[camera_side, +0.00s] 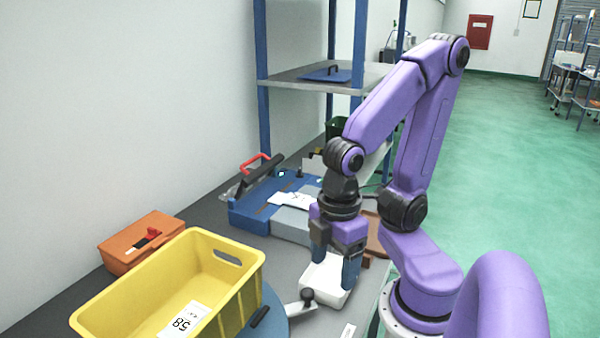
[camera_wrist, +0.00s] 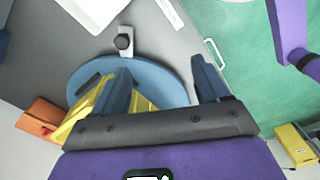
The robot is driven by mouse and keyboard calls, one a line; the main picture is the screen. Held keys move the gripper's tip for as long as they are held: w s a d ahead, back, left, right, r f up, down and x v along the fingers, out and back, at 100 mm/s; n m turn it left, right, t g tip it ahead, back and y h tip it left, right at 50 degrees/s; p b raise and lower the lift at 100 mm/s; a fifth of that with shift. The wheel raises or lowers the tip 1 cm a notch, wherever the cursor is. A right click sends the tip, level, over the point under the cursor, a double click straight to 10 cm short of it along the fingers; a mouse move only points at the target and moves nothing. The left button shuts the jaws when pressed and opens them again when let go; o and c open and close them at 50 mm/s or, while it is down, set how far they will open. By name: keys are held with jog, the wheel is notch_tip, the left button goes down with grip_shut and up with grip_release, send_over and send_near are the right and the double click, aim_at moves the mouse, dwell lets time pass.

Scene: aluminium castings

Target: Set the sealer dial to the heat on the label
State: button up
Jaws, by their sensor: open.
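The sealer seems to be the blue and grey machine (camera_side: 255,212) with a black arm and red handle, at the back of the bench in the side view. A small dark knob shows on its top, but I cannot tell whether it is the dial, and no setting can be read. My gripper (camera_side: 336,263) is open and empty, pointing down in front of the sealer. In the wrist view its fingers (camera_wrist: 163,85) stand wide apart above a blue disc (camera_wrist: 160,78).
A white block (camera_side: 322,278) lies behind and below my gripper. A metal bracket with a black knob (camera_side: 307,295) sits beside the disc. An orange box (camera_side: 120,250) stands left of the crate. A blue-posted shelf (camera_side: 262,60) rises behind. Green floor lies right.

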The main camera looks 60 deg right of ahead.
jog(key=shift+w+a+r+m, duration=0.1)
jog(key=shift+w+a+m, duration=0.05)
jog(key=shift+w+m, duration=0.2)
jog(key=shift+c, duration=0.7)
jog(key=w+d+r+m+g+y, duration=0.1)
jog(key=w+d+r+m+y, duration=0.15)
jog(key=w+m, duration=1.4)
jog(key=w+d+m+y, duration=0.1)
jog(key=w+d+m, duration=0.4)
jog(key=w+d, duration=0.35)
jog(key=m+t, duration=0.9)
jog(key=m, duration=1.3)
send_over(300, 169)
jog(key=s+d, duration=0.5)
jog(key=s, duration=0.7)
jog(key=f, duration=0.2)
jog(key=shift+h, duration=0.25)
jog(key=x, duration=1.7)
